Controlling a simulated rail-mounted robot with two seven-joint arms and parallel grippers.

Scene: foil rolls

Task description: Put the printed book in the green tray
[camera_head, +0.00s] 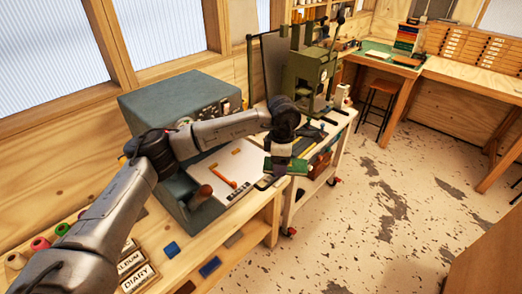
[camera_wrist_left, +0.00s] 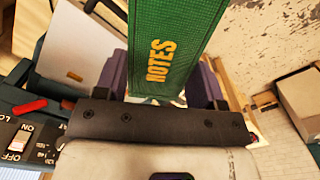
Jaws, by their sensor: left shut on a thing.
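My left gripper (camera_head: 277,160) is shut on a green book (camera_head: 298,167) and holds it out beyond the grey machine, near the front edge of the bench. In the left wrist view the book (camera_wrist_left: 178,35) has "NOTES" in gold letters and sits between the two purple fingers. A flat green surface (camera_head: 376,47) lies on the far bench; I cannot tell from here whether it is the green tray. My right gripper is not in view.
A grey machine (camera_head: 170,105) with a red lever stands on the near bench. A green press (camera_head: 308,75) stands on a white cart behind the gripper. DIARY and ALBUM blocks (camera_head: 139,278) lie at the front.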

